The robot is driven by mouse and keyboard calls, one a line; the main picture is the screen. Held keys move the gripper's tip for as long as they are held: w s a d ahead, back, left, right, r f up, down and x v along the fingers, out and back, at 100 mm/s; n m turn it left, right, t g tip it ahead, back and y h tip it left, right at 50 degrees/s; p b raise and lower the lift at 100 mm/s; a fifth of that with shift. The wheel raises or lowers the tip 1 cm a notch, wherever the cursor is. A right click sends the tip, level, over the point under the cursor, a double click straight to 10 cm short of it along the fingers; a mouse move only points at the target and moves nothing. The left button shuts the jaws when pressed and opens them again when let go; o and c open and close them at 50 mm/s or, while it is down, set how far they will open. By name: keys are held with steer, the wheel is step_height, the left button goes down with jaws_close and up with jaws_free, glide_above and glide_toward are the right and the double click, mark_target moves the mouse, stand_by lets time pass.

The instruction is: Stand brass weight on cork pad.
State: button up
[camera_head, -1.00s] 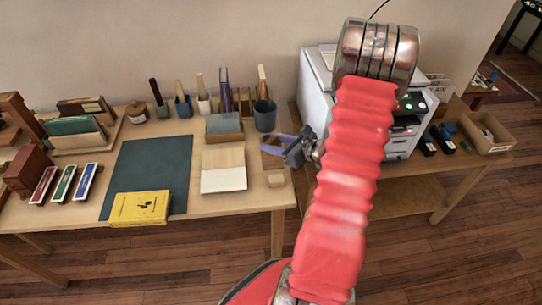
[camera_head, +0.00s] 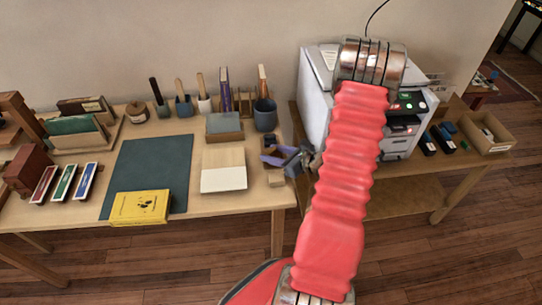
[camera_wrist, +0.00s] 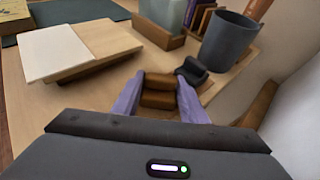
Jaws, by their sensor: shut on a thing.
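My gripper (camera_head: 272,156) is low over the right end of the wooden desk, with purple fingers. In the wrist view my gripper (camera_wrist: 158,95) has its fingers on either side of a brown, blocky thing (camera_wrist: 159,82), which I take to be the brass weight; its base is hidden. In the head view the fingers mostly cover it. A small tan pad-like block (camera_head: 276,180) lies just in front of my gripper, near the desk's front right corner. It may be the cork pad, but I cannot tell for sure.
A board with a white part (camera_head: 223,178) lies left of my gripper. A dark cup (camera_head: 265,115) stands behind it, and a small dark object (camera_wrist: 192,70) sits close to the right finger. The printer (camera_head: 316,90) stands on a lower table at right.

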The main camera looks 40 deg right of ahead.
steer(key=shift+f, duration=0.25)
steer(key=o, duration=1.4)
steer(key=shift+f, duration=0.15)
steer(key=shift+s+d+r, duration=0.1)
steer(key=shift+s+r, duration=0.1)
steer(key=v, duration=1.1)
steer(key=shift+s, duration=0.25)
steer(key=shift+r, duration=0.1)
